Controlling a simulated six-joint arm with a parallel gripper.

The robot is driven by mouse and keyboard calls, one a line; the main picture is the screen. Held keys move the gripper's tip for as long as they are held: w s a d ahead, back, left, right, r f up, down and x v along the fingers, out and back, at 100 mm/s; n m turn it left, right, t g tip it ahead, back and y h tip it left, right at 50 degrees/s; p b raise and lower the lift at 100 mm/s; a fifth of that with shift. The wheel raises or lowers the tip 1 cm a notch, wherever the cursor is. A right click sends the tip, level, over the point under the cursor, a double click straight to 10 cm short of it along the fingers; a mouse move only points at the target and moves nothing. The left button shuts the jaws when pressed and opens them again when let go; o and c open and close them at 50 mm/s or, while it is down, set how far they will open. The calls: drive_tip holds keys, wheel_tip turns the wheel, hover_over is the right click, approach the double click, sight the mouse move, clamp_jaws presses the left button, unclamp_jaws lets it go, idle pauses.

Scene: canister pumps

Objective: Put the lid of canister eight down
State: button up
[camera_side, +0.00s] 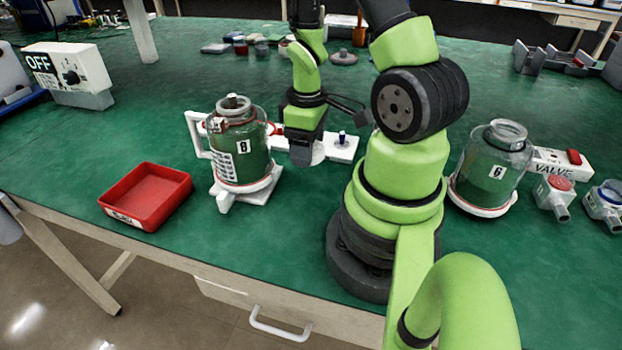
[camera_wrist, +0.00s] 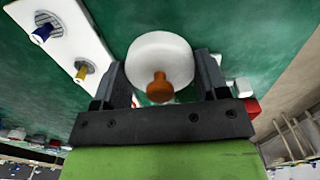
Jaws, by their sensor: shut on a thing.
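My gripper (camera_side: 305,152) points down just right of canister eight, beside a white rail. In the wrist view, my gripper (camera_wrist: 160,85) is shut on a white round lid (camera_wrist: 160,55) with an orange-brown knob. In the side view, only a pale edge of the lid (camera_side: 318,153) shows by the fingers; whether it touches the surface I cannot tell. Canister eight (camera_side: 240,160), glass with green contents and an "8" label, stands upright on a white base. A grey piece sits at its top; the canister's opening is not clearly visible.
The white rail (camera_side: 341,152) bears a blue-topped peg, close to my gripper. A red tray (camera_side: 147,195) lies left of canister eight. Canister six (camera_side: 492,165) stands right of my arm, near a valve block (camera_side: 560,163). Green tabletop behind the rail is largely clear.

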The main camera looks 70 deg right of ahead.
sight(308, 183)
drive_tip(key=shift+f, duration=3.45)
drive_tip(key=shift+f, duration=0.1)
drive_tip(key=o, duration=0.9)
